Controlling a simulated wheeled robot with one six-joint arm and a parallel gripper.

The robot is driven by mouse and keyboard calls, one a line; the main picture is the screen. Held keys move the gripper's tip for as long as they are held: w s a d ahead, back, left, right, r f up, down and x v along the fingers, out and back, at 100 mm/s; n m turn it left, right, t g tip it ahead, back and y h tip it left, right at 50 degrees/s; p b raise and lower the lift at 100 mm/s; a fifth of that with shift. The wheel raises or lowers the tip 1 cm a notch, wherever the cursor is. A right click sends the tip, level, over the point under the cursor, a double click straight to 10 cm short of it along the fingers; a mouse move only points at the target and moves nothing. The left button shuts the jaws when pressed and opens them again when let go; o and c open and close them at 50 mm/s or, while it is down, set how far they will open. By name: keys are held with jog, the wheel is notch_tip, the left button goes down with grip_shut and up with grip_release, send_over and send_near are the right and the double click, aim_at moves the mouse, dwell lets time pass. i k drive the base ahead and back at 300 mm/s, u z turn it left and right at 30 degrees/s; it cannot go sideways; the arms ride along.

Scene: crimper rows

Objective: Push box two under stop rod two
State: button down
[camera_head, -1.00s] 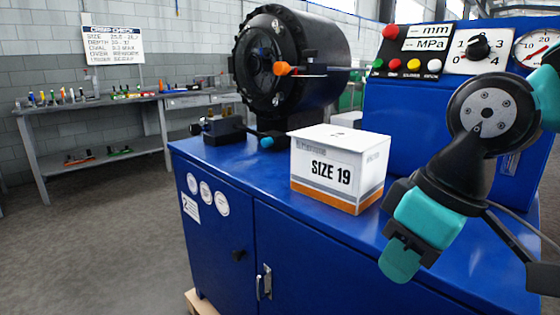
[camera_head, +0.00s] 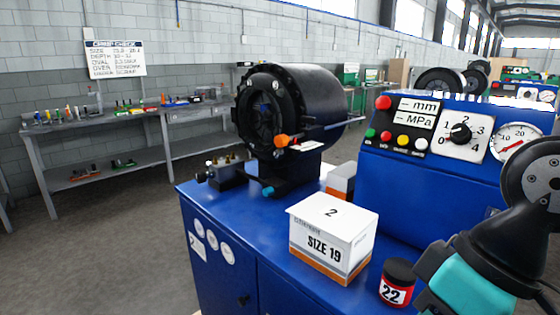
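Box two (camera_head: 333,238) is a white carton with an orange band, "2" on its lid and "SIZE 19" on its front. It stands upright on the blue bench top (camera_head: 240,215), in front of the black crimper head (camera_head: 292,110). A stop rod (camera_head: 335,127) with an orange knob (camera_head: 281,141) sticks out from the head, above and behind the box; I cannot read a number for it. My gripper (camera_head: 465,290) shows teal and black at the lower right, apart from the box. Its fingertips are cut off by the frame, so its opening is hidden.
A red and black jar marked 22 (camera_head: 397,282) stands between box two and my gripper. Another white and orange box (camera_head: 341,181) is partly hidden behind box two. A blue control panel (camera_head: 440,180) borders the right.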

aim_at(338, 260)
jog(key=u, duration=0.55)
jog(key=k, duration=1.3)
jog(key=z, duration=0.1)
jog(key=i, duration=0.5)
jog(key=z, duration=0.9)
jog(key=i, duration=0.7)
jog(key=z, duration=0.05)
